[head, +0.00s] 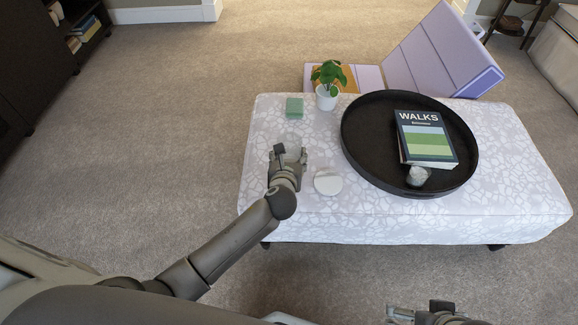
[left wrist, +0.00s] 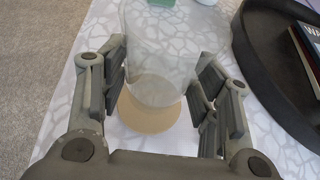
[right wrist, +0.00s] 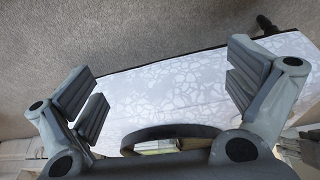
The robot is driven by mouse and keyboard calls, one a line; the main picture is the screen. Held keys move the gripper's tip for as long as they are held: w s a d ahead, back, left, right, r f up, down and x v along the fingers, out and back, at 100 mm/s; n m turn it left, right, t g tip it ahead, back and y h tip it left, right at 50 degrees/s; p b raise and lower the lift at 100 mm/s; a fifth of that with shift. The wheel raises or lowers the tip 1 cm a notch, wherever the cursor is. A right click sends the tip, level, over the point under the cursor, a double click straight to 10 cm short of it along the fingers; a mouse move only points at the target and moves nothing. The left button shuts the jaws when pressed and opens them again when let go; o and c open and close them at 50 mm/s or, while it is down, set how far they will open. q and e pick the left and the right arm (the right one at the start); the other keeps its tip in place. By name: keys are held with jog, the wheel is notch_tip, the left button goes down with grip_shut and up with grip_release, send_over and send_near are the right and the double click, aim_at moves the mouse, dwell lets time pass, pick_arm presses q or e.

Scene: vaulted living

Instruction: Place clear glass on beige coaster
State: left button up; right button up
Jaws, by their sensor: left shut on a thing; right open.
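My left gripper (head: 288,158) is shut on the clear glass (left wrist: 165,55), with a finger on each side of it. The glass is upright and shows faintly in the head view (head: 291,143). In the left wrist view the beige coaster (left wrist: 143,120) lies on the patterned ottoman under the glass's base, and its near part shows. I cannot tell whether the base touches it. In the head view my gripper hides the spot under the glass. My right gripper (right wrist: 165,90) is open and empty, off the near side of the ottoman.
A pale round disc (head: 328,182) lies right of my left gripper on the ottoman (head: 400,215). A black round tray (head: 365,165) holds a book (head: 426,140) and a small object (head: 418,175). A potted plant (head: 327,85) and green block (head: 294,107) stand behind.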

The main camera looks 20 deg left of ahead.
pick_arm(q)
notch_tip(320, 180, down, 3)
jog(key=shift+r+b, duration=0.1)
jog(key=shift+b, duration=0.45)
pick_arm(e)
jog(key=w+a+r+t, duration=0.1)
jog(key=w+a+t, duration=0.1)
jog(key=w, duration=0.4)
jog(key=shift+w+r+t+y, duration=0.25)
jog(key=shift+t+y, duration=0.15)
jog(key=shift+t, duration=0.3)
pick_arm(q)
jog(key=shift+f, duration=0.25)
jog(key=o, duration=1.2)
jog(key=shift+c, duration=0.2)
